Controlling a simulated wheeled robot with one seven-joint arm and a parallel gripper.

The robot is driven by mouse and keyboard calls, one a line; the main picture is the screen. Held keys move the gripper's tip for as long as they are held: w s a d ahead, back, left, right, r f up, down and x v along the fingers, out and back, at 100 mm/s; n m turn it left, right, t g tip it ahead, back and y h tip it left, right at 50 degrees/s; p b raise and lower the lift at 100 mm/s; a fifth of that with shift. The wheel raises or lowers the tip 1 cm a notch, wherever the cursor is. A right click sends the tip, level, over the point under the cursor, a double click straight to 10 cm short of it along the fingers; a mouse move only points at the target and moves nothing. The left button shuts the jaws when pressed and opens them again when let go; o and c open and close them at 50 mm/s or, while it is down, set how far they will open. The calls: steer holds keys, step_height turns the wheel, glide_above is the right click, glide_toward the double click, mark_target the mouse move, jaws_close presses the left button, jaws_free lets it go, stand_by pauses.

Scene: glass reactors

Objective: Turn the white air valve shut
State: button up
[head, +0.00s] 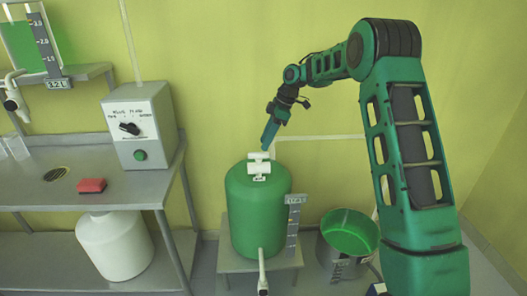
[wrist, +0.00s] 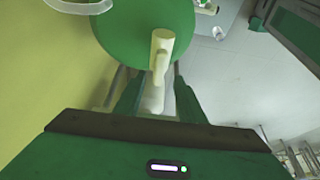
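The white air valve (head: 259,167) sits on top of the green tank (head: 258,208), with a small label at its front. My gripper (head: 267,146) points down just above the valve from behind it. In the wrist view, my gripper's two green fingers (wrist: 157,88) stand apart, one on each side of the valve's pale handle (wrist: 161,50). I see a gap between handle and fingers. I cannot tell how deep the handle lies between them. The green tank top (wrist: 130,38) fills the area beyond.
A steel bench (head: 60,190) at left holds a grey control box (head: 142,127) and a red block (head: 91,185). A white jug (head: 114,245) stands below. A bucket with green liquid (head: 348,234) stands right of the tank. A tap (head: 262,268) juts from the tank's front.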

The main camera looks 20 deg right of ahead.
mark_target(259, 153)
steer(key=shift+x, duration=2.55)
